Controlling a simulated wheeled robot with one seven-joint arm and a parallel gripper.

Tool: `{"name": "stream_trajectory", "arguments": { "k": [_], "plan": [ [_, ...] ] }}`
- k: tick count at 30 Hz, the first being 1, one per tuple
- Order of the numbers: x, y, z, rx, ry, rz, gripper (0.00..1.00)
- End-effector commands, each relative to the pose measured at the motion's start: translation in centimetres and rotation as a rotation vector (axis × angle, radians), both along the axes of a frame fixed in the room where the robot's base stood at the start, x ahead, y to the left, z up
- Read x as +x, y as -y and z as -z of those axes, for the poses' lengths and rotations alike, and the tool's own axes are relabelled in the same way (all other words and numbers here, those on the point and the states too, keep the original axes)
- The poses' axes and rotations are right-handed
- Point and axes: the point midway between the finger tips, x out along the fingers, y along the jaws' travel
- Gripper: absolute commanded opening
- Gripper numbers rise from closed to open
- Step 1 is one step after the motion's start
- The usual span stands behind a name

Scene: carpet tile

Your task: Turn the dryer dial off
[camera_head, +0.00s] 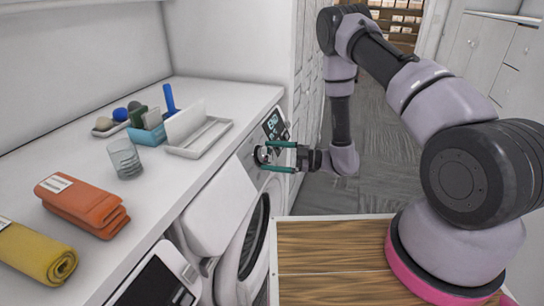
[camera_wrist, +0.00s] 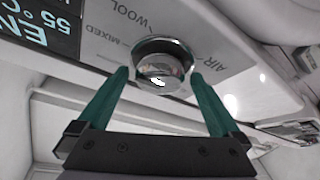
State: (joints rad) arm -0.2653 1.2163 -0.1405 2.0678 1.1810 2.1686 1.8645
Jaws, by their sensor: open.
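The dryer dial (camera_wrist: 160,66) is a round silver knob on the white control panel, with the words WOOL, MIXED and AIR around it. In the head view the dial (camera_head: 262,155) is at the front of the dryer (camera_head: 254,232), below the countertop. My gripper (camera_wrist: 160,75) is open, its two green fingers on either side of the dial. I cannot tell whether the fingertips touch it. In the head view my gripper (camera_head: 276,157) reaches the panel from the right. The display (camera_wrist: 40,28) beside the dial shows part of END and 55 °C.
The white countertop (camera_head: 150,190) holds orange folded towels (camera_head: 82,205), a yellow rolled towel (camera_head: 36,252), a clear cup (camera_head: 125,158), a white tray (camera_head: 200,138) and a blue box (camera_head: 147,134). A wooden surface (camera_head: 330,262) lies by my arm's base. Grey floor is open behind my arm.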

Motion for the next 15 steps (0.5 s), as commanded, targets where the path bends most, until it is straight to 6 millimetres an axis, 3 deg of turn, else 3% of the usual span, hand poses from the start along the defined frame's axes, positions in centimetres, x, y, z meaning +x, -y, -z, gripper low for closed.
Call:
{"name": "stream_trajectory", "arguments": {
  "k": [5,6,12,15],
  "plan": [
    [0.02,0.01,-0.01,0.0,0.0,0.0,1.0],
    [0.02,0.01,-0.01,0.0,0.0,0.0,0.92],
    [0.0,0.03,0.0,0.0,0.0,0.0,0.2],
    [0.0,0.03,0.0,-0.001,0.002,-0.001,0.21]
  ]
}}
